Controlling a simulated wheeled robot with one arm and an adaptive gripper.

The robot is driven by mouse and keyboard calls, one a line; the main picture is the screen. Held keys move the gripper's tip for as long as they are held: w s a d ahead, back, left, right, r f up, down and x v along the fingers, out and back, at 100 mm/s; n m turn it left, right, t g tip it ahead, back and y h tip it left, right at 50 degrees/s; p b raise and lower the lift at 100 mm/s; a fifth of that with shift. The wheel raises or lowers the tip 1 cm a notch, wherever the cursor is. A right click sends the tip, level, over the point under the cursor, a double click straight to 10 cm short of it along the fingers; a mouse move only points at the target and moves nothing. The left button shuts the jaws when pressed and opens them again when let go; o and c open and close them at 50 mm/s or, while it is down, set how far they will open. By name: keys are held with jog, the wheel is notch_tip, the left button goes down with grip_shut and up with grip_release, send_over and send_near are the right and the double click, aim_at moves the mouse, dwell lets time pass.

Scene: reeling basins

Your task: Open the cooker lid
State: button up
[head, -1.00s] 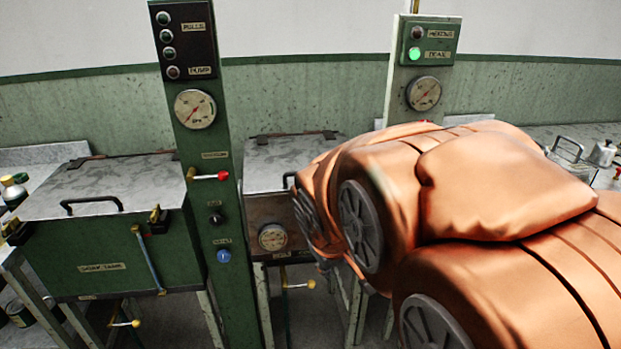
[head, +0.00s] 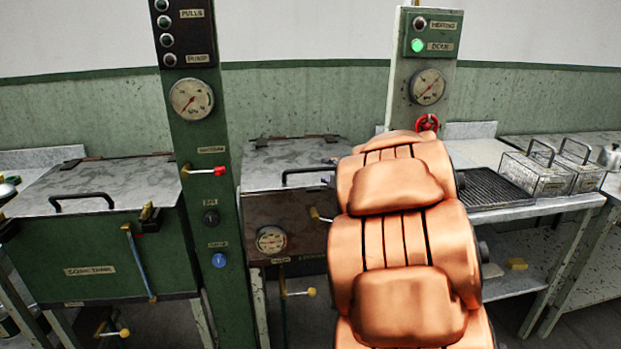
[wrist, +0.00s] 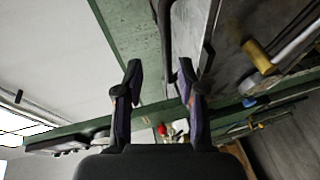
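The cooker is the tank right of the green control post, with a gauge (head: 271,239) on its brown front. Its grey lid (head: 290,152) lies flat and closed. A dark bar handle (head: 306,172) stands along the lid's front edge; its right end is hidden by my copper-coloured arm.
The green control post (head: 200,130) with a red-tipped lever (head: 218,171) stands left of the cooker. The soak tank (head: 95,250) is further left, its lid closed. At right are a dark grate (head: 490,188) and wire baskets (head: 538,175) on a bench.

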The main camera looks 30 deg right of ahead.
aim_at(312, 171)
jog(key=shift+n+y, duration=0.7)
jog(key=shift+a+f+x, duration=0.15)
jog(key=shift+x, duration=1.2)
jog(key=shift+a+f+x, duration=0.1)
jog(key=shift+x, duration=1.25)
jog(key=shift+a+f+x, duration=0.15)
jog(key=shift+x, duration=1.2)
jog(key=shift+c, duration=0.3)
grip_shut()
